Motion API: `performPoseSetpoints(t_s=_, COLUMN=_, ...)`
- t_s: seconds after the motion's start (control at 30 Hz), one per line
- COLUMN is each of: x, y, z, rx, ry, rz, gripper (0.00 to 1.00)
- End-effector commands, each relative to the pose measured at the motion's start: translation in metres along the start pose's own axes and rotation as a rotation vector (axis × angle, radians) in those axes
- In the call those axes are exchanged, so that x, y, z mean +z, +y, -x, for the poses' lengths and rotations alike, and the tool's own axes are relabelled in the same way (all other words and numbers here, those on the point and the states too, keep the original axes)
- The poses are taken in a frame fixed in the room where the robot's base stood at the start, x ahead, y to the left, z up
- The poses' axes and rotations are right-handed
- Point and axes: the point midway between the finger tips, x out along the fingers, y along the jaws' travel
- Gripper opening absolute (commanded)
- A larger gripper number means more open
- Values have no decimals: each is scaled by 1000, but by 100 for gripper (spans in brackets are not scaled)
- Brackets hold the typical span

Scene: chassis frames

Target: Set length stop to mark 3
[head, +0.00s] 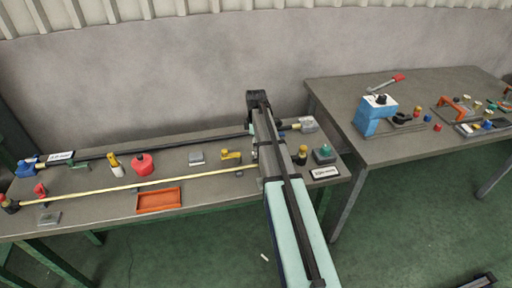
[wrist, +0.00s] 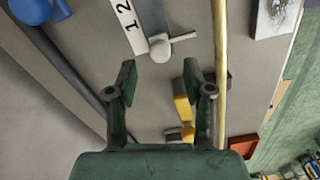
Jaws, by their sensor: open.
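My gripper (wrist: 162,80) shows in the wrist view with its two dark green fingers apart and nothing between the tips. Just ahead of the fingertips is a grey round part with a short lever (wrist: 160,48), which looks like the length stop. It lies by the end of a white scale strip (wrist: 128,22) on which the numerals 1 and 2 show; no 3 is visible. A yellow part (wrist: 183,106) is near the right finger, partly hidden by it. In the head view my arm covers the bench's right part, and I cannot make out the gripper there.
A long yellow bar (wrist: 221,60) runs along the right finger's side, and a dark rail (wrist: 65,65) runs at the left. A blue part (wrist: 40,8) is at top left. The bench (head: 115,220) also holds an orange tray (head: 158,200) and a red knob (head: 143,164).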

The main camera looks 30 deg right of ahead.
Motion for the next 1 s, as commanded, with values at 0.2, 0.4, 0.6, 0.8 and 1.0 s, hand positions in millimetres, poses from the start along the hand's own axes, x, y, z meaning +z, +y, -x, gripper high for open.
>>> performPoseSetpoints(t_s=0.2, x=0, y=0, z=-26, rx=-1, ry=0, rz=0, gripper=51)
performPoseSetpoints(t_s=0.4, x=0, y=0, z=-35, rx=0, ry=0, rz=0, gripper=51)
performPoseSetpoints(t_s=0.6, x=0, y=0, z=-36, rx=1, ry=0, rz=0, gripper=51)
performPoseSetpoints(t_s=0.8, x=0, y=0, z=-36, rx=0, ry=0, rz=0, gripper=9)
performPoseSetpoints(t_s=1.0, x=0, y=0, z=-36, rx=0, ry=0, rz=0, gripper=0)
